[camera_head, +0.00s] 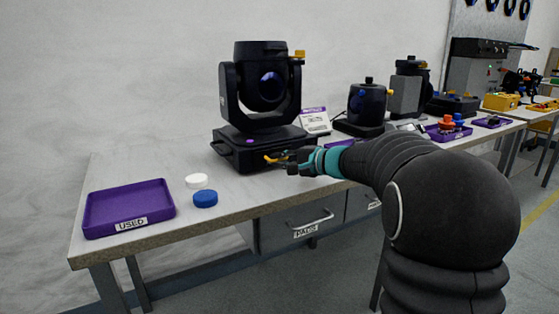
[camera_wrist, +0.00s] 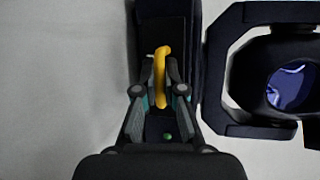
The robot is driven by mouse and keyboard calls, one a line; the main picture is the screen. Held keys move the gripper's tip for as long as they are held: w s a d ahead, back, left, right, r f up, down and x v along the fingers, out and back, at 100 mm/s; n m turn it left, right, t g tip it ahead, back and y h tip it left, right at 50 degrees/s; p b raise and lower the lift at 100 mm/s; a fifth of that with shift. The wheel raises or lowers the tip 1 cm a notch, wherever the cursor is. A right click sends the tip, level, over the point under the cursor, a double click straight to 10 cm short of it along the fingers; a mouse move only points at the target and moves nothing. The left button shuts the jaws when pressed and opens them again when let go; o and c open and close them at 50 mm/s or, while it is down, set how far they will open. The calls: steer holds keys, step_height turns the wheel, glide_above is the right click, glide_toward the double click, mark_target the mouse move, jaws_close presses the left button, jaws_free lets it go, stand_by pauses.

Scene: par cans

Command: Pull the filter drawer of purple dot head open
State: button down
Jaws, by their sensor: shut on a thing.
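The black moving head (camera_head: 265,85) stands upright on its dark base (camera_head: 245,150) on the bench, with a small purple dot on the base. A yellow handle (camera_head: 272,159) sticks out at the front of the base. In the wrist view the yellow handle (camera_wrist: 162,75) lies between the fingers of my gripper (camera_wrist: 161,88). My gripper (camera_head: 288,161) is shut on this handle. The drawer's edges are hidden or too small to tell, so I cannot see how far it is out.
A purple tray labelled USED (camera_head: 128,207) lies at the bench's left end. A white disc (camera_head: 196,181) and a blue cap (camera_head: 205,198) lie between it and the head. Another dark lamp (camera_head: 367,105) stands further right. Grey drawers (camera_head: 298,222) hang under the bench.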

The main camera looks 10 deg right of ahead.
steer(key=s+d+b, duration=0.1)
steer(key=s, duration=0.1)
steer(key=s+d+b, duration=0.1)
steer(key=s+b, duration=0.1)
steer(key=s, duration=0.1)
steer(key=s+b, duration=0.1)
steer(key=s, duration=0.2)
steer(key=shift+s+d+f+b, duration=0.1)
steer(key=shift+s+d+b, duration=0.05)
steer(key=shift+d+b, duration=0.25)
steer(key=shift+s+d, duration=0.15)
steer(key=shift+s, duration=0.45)
steer(key=c, duration=1.5)
jaws_free()
steer(key=v, duration=1.2)
